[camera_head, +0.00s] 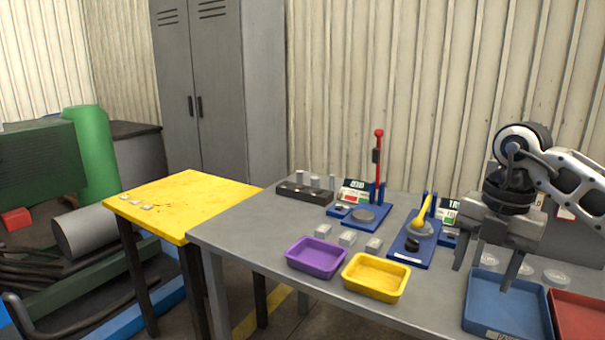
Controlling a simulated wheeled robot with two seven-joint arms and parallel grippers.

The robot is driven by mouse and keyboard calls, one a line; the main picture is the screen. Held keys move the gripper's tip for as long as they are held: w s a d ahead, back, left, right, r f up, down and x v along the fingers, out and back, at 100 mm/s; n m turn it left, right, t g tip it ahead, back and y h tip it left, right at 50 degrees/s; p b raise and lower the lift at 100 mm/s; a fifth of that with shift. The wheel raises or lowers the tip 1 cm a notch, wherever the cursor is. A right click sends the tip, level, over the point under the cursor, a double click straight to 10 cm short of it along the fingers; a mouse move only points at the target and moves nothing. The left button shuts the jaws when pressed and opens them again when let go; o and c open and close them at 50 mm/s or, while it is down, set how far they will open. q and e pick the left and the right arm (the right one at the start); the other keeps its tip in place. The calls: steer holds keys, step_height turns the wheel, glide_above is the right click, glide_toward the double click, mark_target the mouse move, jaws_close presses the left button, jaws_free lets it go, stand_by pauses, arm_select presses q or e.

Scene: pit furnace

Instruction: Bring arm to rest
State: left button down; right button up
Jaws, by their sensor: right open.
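My right gripper (489,271) comes in from the right with its fingers pointing down. Its two fingers are spread apart and nothing shows between them. It hangs over the right part of the grey table, in front of the back left corner of the blue tray (507,306). My right arm (575,175) reaches in from the right edge, bent at the wrist. My left gripper and left arm do not show.
The grey table (245,235) holds a purple tray (316,257), a yellow tray (376,277), a red tray (580,318), a blue stand with a red post (378,165) and a blue stand with a yellow lever (423,213). A yellow table (190,200) adjoins at left.

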steer(key=s+a+f+n+g+y, duration=0.15)
steer(key=a+f+y, duration=0.25)
steer(key=a, duration=0.4)
steer(key=s+a+f+n+g+y, duration=0.1)
steer(key=a+f+n+y, duration=0.25)
steer(key=a, duration=0.55)
steer(key=s+a+r+m+t+y, duration=0.2)
steer(key=a+m+t+y, duration=0.1)
steer(key=a+y, duration=0.25)
steer(key=s+a+r+m+t+y, duration=0.1)
steer(key=s+a+m+t+y, duration=0.15)
steer(key=a+y, duration=0.35)
steer(key=w+d+f+m+t+h, duration=0.1)
steer(key=d+f+m+t+h, duration=1.15)
steer(key=m, duration=0.75)
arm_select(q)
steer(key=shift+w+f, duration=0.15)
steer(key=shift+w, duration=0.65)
arm_select(e)
steer(key=s+d+f+m+g+h, duration=0.2)
steer(key=s+f+m+g+h, duration=0.2)
steer(key=s+f, duration=0.7)
step_height(320, 180, down, 2)
steer(key=shift+s+d+f+g, duration=0.1)
steer(key=shift+s+d+g, duration=0.05)
steer(key=shift+g, duration=0.3)
